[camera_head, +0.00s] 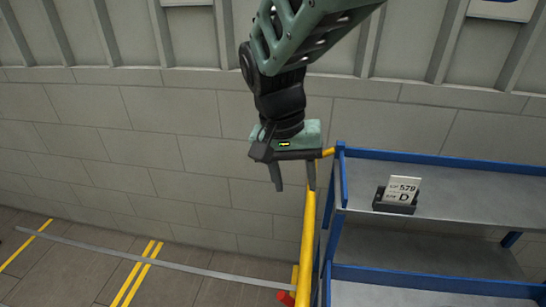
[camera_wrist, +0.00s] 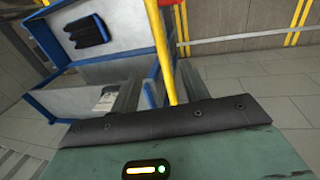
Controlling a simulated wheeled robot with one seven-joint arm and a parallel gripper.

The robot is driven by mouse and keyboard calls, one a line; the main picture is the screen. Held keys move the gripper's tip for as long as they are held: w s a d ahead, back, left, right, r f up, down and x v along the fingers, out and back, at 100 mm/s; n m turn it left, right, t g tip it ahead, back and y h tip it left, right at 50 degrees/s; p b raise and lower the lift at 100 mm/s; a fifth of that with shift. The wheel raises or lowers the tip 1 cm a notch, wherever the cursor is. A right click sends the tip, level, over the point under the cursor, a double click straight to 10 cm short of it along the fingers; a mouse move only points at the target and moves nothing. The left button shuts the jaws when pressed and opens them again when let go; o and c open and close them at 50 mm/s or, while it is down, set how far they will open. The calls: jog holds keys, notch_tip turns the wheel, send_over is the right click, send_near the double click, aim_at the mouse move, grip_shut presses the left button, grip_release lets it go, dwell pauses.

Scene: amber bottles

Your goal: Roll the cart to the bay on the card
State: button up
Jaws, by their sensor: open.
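The cart is a blue-framed shelf unit (camera_head: 450,160) with grey shelves at the right. Its yellow handle bar (camera_head: 307,240) runs along its left side; the bar also shows in the wrist view (camera_wrist: 159,40). A white card (camera_head: 404,189) reading "579" and "D" stands in a black holder (camera_head: 394,206) on the top shelf. My gripper (camera_head: 293,187) is open and empty, pointing down at the upper part of the handle. In the wrist view the bar appears between the two fingers, nearer the right one. I cannot tell whether they touch it.
Yellow floor lines (camera_head: 135,275) and a grey strip (camera_head: 160,262) mark the floor at left. A block wall (camera_head: 110,140) stands behind. A red part (camera_head: 285,298) shows low by the handle. The floor left of the cart looks clear.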

aim_at(307, 239)
jog(key=d+f, duration=0.1)
jog(key=f, duration=0.4)
jog(key=d+f+p, duration=0.1)
jog(key=f, duration=0.5)
jog(key=d+f+p, duration=0.1)
jog(key=f, duration=0.4)
jog(key=shift+s+d+f, duration=0.25)
jog(key=shift+s+f, duration=0.15)
grip_shut()
